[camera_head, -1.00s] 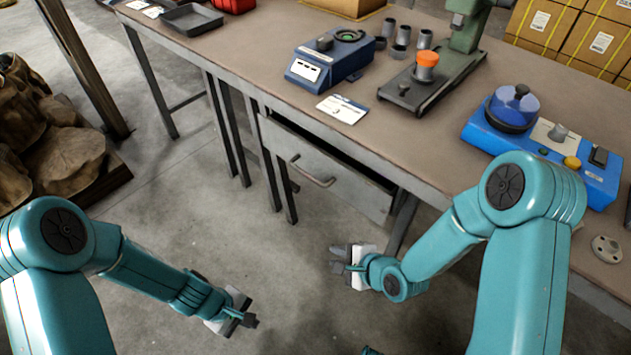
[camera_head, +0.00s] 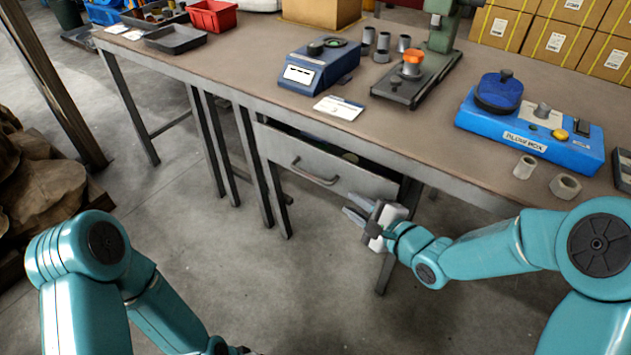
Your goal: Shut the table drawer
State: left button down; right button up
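The grey table drawer (camera_head: 325,168) stands partly open under the front edge of the table (camera_head: 225,72). A dark gap shows above its front panel, with a few items partly visible inside. A metal handle (camera_head: 314,176) sits on the panel. My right gripper (camera_head: 352,208) is in front of the drawer's lower right corner, with its fingers spread and nothing between them. I cannot tell whether a finger touches the panel. My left arm is at the lower left, and only a dark bit of its gripper end (camera_head: 236,350) shows at the bottom edge.
On the table stand a blue scale (camera_head: 318,66), a grey press (camera_head: 425,70) with an orange-topped part, a blue machine (camera_head: 530,130), metal cups, a black tray (camera_head: 175,38) and a red bin (camera_head: 213,15). Table legs stand beside the drawer. The floor in front is clear.

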aim_at(318, 179)
jog(key=b+x, duration=0.3)
jog(key=x, duration=1.2)
jog(key=shift+w+a+f, duration=0.15)
jog(key=shift+w, duration=0.2)
grip_shut()
